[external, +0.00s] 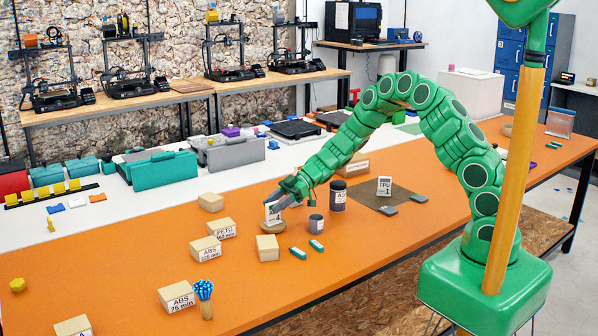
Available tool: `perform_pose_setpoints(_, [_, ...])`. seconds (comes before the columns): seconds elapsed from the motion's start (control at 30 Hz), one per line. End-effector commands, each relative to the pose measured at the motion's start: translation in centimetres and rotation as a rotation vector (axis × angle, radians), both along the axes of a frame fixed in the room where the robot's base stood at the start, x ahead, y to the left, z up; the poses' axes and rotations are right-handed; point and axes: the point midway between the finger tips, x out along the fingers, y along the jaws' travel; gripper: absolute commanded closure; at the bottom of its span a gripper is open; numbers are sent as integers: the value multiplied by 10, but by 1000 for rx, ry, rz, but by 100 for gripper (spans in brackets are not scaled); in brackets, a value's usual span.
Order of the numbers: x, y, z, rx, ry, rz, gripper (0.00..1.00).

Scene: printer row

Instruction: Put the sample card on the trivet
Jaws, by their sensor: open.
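A white sample card (271,216) marked with a 4 stands upright at the end of my arm. Its lower edge appears to rest on a round tan trivet (273,227) on the orange table. My gripper (277,203) is at the card's upper right part and hides some of it. The jaws are open, and I cannot tell whether a finger touches the card. Another white card, marked TPU 1 (384,186), stands on a dark mat to the right.
A small grey cup (316,224) and a dark jar (338,196) stand right of the trivet. A tan block (268,247) and a teal-and-white piece (298,253) lie in front. Labelled boxes (206,249) stand left.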

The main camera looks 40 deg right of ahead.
Motion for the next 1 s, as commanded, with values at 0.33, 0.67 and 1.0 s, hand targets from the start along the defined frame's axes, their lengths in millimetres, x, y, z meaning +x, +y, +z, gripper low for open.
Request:
perform_pose_setpoints(0.33, [1, -47, 21, 1, -3, -2, 54])
perform_pose_setpoints(0.67, [0, -59, 25, 0, 0, -1, 54])
perform_pose_setpoints(1.0, [-17, -56, 49, -12, 53, 19, 54])
